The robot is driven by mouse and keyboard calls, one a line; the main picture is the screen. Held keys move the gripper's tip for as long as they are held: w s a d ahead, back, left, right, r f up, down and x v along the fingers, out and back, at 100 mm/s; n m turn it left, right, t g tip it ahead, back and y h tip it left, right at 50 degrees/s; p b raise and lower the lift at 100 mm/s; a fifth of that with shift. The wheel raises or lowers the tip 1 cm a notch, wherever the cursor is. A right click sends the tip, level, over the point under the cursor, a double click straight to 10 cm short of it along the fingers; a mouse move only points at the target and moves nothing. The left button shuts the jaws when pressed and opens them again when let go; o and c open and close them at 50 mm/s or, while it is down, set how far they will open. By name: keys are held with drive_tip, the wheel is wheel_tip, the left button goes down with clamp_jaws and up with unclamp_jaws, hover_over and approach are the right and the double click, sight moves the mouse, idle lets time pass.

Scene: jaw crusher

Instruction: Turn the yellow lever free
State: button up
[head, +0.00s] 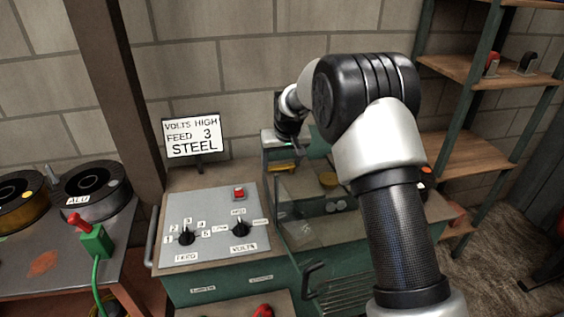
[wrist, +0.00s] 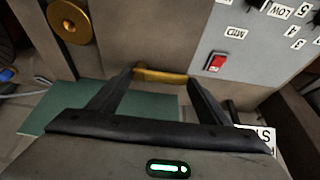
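The yellow lever (wrist: 161,76) shows in the wrist view as a short yellow bar at the edge of the machine top. In the head view it is a small yellow strip (head: 279,168) at the back of the machine, just below my gripper (head: 294,148). In the wrist view my gripper (wrist: 160,80) has its two dark fingers wide apart, one tip near each end of the bar. The bar spans the gap between the tips. I cannot tell whether either finger touches it. The lever's mount is not clear.
A round brass disc (wrist: 72,20) lies beside the lever. The grey control panel (head: 214,224) has two black knobs and a red switch (head: 239,192). A sign (head: 193,137) reads "VOLTS HIGH FEED 3 STEEL". Wire spools (head: 92,191) stand left; shelves (head: 464,150) stand right.

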sight(294, 164)
drive_tip(key=shift+c, duration=1.4)
drive_tip(key=shift+s+d+n, duration=0.1)
drive_tip(key=shift+n, duration=0.2)
drive_tip(key=n, duration=0.1)
drive_tip(key=n+y, duration=0.1)
drive_tip(key=n, duration=0.1)
drive_tip(key=s+d+n+g, duration=0.1)
drive_tip(key=shift+d+n+y, duration=0.1)
drive_tip(key=shift+n+y, duration=0.2)
drive_tip(key=shift+y, duration=0.1)
drive_tip(key=n, duration=0.1)
drive_tip(key=d+n+g+y+p, duration=0.1)
drive_tip(key=n, duration=0.1)
drive_tip(key=shift+s+n, duration=0.1)
drive_tip(key=shift+n, duration=0.2)
drive_tip(key=n+p, duration=0.1)
drive_tip(key=n, duration=0.1)
drive_tip(key=d+n+g+p, duration=0.1)
drive_tip(key=n, duration=0.1)
drive_tip(key=shift+d+g+y, duration=0.2)
drive_tip(key=shift+g+y, duration=0.1)
drive_tip(key=n, duration=0.1)
drive_tip(key=n+g+p, duration=0.1)
drive_tip(key=n, duration=0.1)
drive_tip(key=d+n, duration=0.1)
drive_tip(key=n, duration=0.1)
drive_tip(key=shift+w+d+g+p, duration=0.1)
drive_tip(key=shift+w+g+p, duration=0.15)
drive_tip(key=shift+g+p, duration=0.15)
drive_tip(key=shift+d, duration=0.1)
